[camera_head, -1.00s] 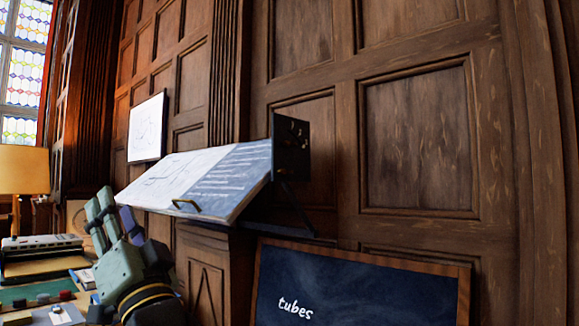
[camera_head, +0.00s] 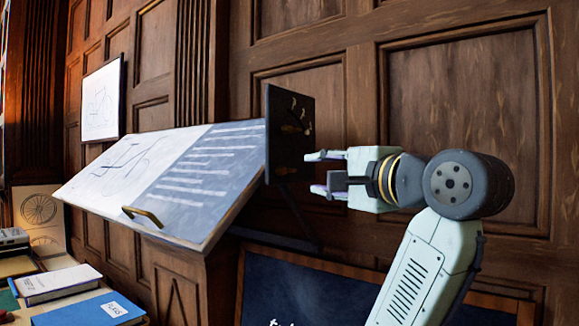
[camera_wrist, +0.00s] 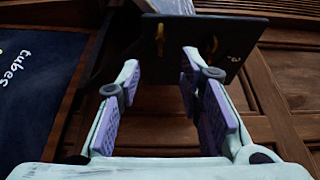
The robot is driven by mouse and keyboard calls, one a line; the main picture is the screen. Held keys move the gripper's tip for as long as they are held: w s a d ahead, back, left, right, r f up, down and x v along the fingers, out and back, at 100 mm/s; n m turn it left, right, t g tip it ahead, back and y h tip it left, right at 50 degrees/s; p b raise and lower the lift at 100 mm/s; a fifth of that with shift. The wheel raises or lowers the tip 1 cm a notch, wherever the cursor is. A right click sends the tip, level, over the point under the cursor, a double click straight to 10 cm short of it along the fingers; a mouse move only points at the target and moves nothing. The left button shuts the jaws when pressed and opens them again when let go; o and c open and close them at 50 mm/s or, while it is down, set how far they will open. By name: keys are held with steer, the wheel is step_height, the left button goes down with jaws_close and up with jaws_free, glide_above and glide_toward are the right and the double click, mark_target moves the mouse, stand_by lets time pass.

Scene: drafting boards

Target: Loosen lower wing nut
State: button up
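The lower wing nut (camera_wrist: 160,38) is brass-yellow and sits near one end of the black plate (camera_wrist: 195,28) in the wrist view. The upper wing nut (camera_wrist: 214,45) is farther right there.
The tilted drafting board (camera_head: 185,185) with a brass handle (camera_head: 143,216) extends left of the plate. A dark brace (camera_head: 300,215) runs beneath it. A framed chalkboard (camera_head: 300,285) stands below. Books (camera_head: 85,310) lie at lower left. Wood panelling (camera_head: 465,110) closes the back.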

mark_target(289, 171)
steer(key=p+x, duration=0.4)
steer(key=x, duration=0.6)
steer(key=shift+w+a, duration=0.1)
steer(key=shift+w, duration=0.15)
jaws_close()
